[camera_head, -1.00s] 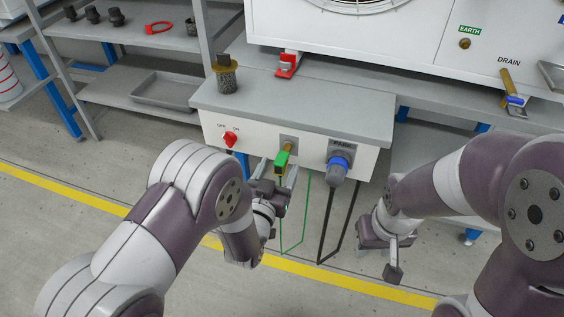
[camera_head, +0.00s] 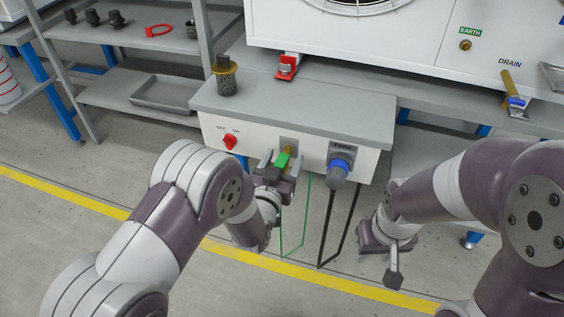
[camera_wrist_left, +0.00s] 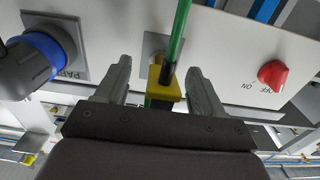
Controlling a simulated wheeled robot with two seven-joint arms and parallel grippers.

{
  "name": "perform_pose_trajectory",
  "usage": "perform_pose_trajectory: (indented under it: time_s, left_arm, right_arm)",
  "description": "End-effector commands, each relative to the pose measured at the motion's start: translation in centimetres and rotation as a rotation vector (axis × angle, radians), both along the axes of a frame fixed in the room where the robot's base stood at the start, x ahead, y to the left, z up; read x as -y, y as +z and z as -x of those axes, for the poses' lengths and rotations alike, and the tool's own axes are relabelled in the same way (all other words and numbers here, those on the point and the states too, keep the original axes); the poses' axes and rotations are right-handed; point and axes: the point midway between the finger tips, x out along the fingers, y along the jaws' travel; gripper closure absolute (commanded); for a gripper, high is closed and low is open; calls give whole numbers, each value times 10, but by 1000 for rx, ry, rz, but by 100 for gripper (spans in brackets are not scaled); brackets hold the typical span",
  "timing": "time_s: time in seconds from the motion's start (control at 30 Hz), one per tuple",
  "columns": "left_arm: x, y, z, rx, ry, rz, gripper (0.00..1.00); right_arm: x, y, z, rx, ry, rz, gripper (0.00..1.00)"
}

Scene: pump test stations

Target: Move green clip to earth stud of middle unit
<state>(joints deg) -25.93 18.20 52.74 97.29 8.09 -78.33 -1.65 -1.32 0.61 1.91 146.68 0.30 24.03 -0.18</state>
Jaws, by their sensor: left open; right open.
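The green clip (camera_head: 282,160) sits on the front panel of the white control box, between the red switch and the blue connector. Its green lead hangs down below. My left gripper (camera_head: 276,166) is open, with its fingers on either side of the clip. In the left wrist view the open fingers (camera_wrist_left: 156,88) flank the clip's yellow part (camera_wrist_left: 166,90), with gaps on both sides. The earth stud (camera_head: 465,45) is a brass knob under a green EARTH label on the white unit at upper right. My right gripper (camera_head: 387,262) is open and empty, low at the right.
The red rotary switch (camera_head: 230,141) and blue connector (camera_head: 339,166) flank the clip; a black cable hangs from the connector. A mesh strainer (camera_head: 225,78) stands on the box top.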

Motion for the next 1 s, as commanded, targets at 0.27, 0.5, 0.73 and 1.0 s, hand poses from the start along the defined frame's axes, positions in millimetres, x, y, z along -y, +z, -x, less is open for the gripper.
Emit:
perform_pose_trajectory:
  time_s: [0.27,0.5,0.73,1.0]
  left_arm:
    - [0,0,0,0,0,0,32]
    - [0,1,0,0,0,0,32]
    - [0,0,0,0,0,0,58]
    - [0,1,0,1,0,0,100]
  right_arm:
    - [0,0,0,0,0,0,57]
    - [0,2,0,0,0,0,57]
    - [0,1,0,0,0,0,57]
    - [0,1,0,0,0,0,57]
